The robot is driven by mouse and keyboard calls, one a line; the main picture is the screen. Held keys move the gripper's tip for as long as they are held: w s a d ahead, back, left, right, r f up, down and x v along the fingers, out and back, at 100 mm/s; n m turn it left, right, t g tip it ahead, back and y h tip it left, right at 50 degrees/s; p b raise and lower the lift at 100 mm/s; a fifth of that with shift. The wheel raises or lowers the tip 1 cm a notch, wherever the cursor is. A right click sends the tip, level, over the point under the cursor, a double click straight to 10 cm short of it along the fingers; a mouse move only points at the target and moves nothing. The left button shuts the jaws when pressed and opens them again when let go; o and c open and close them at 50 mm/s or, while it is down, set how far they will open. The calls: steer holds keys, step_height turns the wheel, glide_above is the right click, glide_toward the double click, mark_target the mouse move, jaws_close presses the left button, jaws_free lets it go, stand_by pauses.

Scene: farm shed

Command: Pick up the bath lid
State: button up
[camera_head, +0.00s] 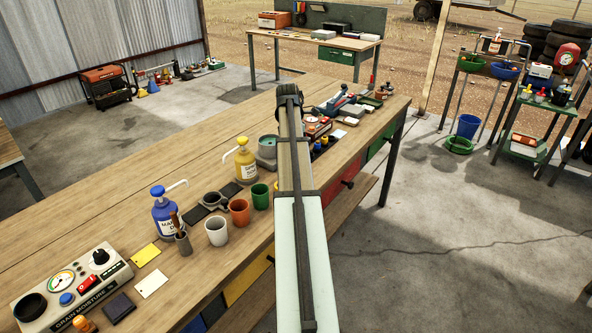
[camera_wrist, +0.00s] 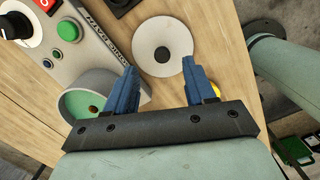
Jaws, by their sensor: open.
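The bath lid, a pale round disc with a dark knob at its centre (camera_wrist: 150,30), lies flat on the wooden bench in the wrist view. My gripper (camera_wrist: 159,66) is open, with two blue fingers. In that view the fingertips straddle the near part of the disc and the knob shows just past them, between their lines. Nothing is held. I cannot tell the height of the fingers above the lid. The grey bath unit (camera_wrist: 88,58) lies left of it, with its round basin (camera_wrist: 67,103) open. In the head view my arm hides the gripper, and I cannot make out the lid.
The bath unit's edge is close to the left finger. A yellow thing (camera_wrist: 216,89) shows beside the right finger. In the head view, bottles, cups (camera_head: 238,212) and a meter (camera_head: 72,287) line the bench (camera_head: 110,212). The bench's left side is mostly clear.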

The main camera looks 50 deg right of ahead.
steer(key=shift+s+f, duration=0.2)
steer(key=shift+f, duration=2.5)
jaws_close()
